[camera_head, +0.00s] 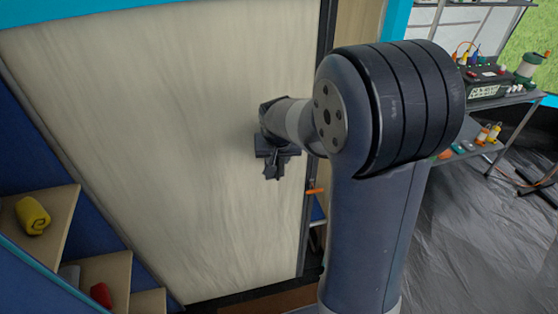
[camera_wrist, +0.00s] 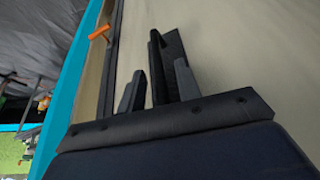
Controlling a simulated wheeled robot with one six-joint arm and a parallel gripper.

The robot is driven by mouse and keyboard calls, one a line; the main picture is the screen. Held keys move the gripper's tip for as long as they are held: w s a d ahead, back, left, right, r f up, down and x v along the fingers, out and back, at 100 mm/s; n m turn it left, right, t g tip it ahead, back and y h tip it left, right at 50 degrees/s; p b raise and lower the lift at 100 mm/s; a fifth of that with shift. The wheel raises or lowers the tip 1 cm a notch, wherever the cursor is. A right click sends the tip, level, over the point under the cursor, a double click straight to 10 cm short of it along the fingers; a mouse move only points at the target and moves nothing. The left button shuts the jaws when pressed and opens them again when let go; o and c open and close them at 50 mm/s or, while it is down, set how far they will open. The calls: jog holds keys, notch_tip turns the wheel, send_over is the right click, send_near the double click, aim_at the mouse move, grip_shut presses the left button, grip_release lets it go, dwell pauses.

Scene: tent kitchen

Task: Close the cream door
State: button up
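The cream door (camera_head: 190,130) is a tall, pale panel with faint streaks filling much of the head view. It also fills the right of the wrist view (camera_wrist: 240,55). My gripper (camera_head: 271,172) is in front of the door's right part, left of its right edge. In the wrist view my gripper's dark fingers (camera_wrist: 162,60) point at the door face and stand close together, with nothing seen held between them. I cannot tell whether the fingertips touch the door.
A small orange piece (camera_head: 315,190) sticks out at the dark frame by the door's right edge. A grey rack (camera_head: 500,105) with a black battery stands at right. Dark sheeting covers the floor there.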

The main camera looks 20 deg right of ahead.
jog(key=shift+x, duration=1.1)
jog(key=shift+c, duration=0.2)
grip_shut()
jog(key=shift+d, duration=0.1)
